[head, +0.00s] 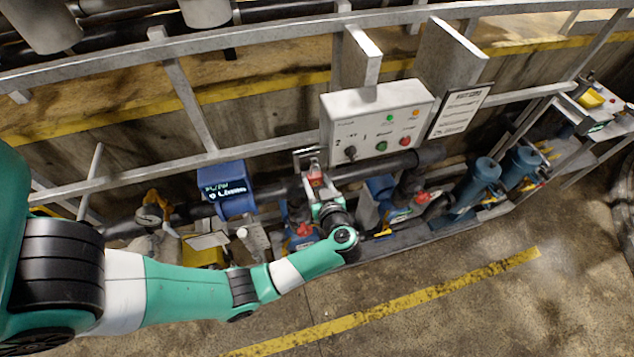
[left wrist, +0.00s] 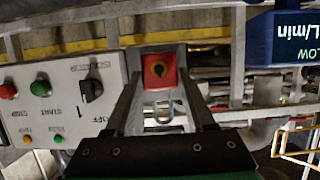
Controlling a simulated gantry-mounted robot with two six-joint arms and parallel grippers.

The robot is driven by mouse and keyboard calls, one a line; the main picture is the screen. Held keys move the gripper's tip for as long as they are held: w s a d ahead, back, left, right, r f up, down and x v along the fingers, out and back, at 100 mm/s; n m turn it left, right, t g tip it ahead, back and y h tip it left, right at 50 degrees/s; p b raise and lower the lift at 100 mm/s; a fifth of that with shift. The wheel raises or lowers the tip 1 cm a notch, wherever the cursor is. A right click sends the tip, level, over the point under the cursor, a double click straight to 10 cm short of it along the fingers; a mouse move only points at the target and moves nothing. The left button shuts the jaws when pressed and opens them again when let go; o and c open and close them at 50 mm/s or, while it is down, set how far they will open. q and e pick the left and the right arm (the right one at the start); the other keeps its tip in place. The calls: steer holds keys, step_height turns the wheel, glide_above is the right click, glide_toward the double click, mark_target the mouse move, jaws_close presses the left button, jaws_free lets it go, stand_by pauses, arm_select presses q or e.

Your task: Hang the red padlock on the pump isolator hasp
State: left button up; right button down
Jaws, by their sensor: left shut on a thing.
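The red padlock (left wrist: 160,71) sits between the fingertips of my left gripper (left wrist: 161,78), which is shut on it. Its dark keyhole faces the wrist camera and its metal shackle (left wrist: 163,113) points down in that upside-down view. In the head view the padlock (head: 316,181) shows as a small red patch at the end of my left arm, just left of the control box (head: 335,115). The isolator knob (head: 350,152) is on the box front, and the knob (left wrist: 91,90) also shows left of the padlock in the left wrist view. I cannot clearly make out the hasp. My right gripper is out of view.
A blue flow meter (head: 227,189) stands left of my gripper. Pipes and red-handled valves (head: 304,230) lie below and beside it. Grey rails (head: 260,41) run behind. A notice plate (head: 460,108) stands right of the box. The concrete floor in front is clear.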

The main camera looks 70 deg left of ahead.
mark_target(314, 174)
arm_select(q)
steer(key=shift+w+a, duration=0.15)
steer(key=shift+a, duration=0.9)
steer(key=shift+w+a, duration=0.1)
steer(key=shift+a, duration=0.95)
stand_by(0.5)
steer(key=shift+f, duration=0.2)
stand_by(0.4)
steer(key=o, duration=1.3)
steer(key=shift+c, duration=0.5)
steer(key=shift+v, duration=3.55)
steer(key=shift+a, duration=0.1)
